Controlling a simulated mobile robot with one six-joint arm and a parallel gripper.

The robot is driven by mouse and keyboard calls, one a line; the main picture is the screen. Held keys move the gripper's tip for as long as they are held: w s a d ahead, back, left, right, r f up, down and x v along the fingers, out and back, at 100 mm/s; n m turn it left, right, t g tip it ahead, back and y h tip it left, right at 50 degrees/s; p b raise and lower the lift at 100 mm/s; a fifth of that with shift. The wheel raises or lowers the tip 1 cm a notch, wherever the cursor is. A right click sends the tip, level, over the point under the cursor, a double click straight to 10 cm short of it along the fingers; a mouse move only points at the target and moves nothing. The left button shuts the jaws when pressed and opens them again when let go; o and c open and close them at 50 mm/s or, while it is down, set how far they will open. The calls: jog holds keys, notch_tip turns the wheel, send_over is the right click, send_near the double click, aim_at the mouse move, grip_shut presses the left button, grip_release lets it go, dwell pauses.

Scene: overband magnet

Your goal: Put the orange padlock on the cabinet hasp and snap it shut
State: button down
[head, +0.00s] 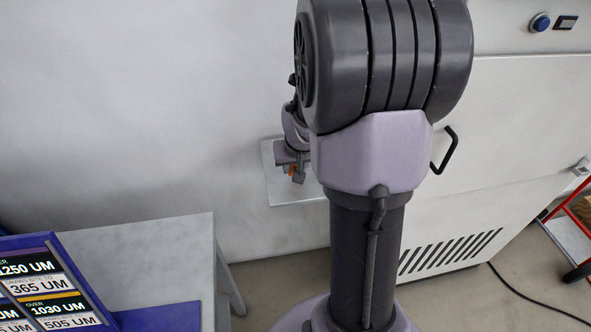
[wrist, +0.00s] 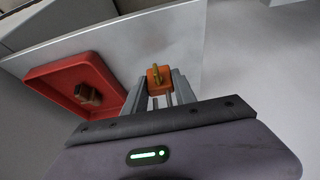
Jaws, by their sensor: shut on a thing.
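The orange padlock (wrist: 165,77) is between the fingertips of my gripper (wrist: 160,90) in the wrist view, and the fingers are shut on it. A brass-coloured shackle shows on its near face; I cannot tell whether the shackle is open. In the head view my gripper (head: 293,172) is partly hidden behind my arm, with a speck of orange at its tip, over a pale grey shelf (head: 280,192). The cabinet (head: 490,130) is at the right in the head view. I cannot make out the hasp for certain; a small grey fitting (head: 581,167) sits at the cabinet's right edge.
A red tray (wrist: 62,75) holding a brown and dark object (wrist: 88,95) lies left of my gripper in the wrist view. A grey table (head: 140,260) with a sign board (head: 45,285) stands lower left. A black handle (head: 446,150) juts from the cabinet. A cable (head: 525,305) crosses the floor.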

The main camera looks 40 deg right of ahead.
jog(key=shift+r+p, duration=0.95)
jog(key=shift+r, duration=0.45)
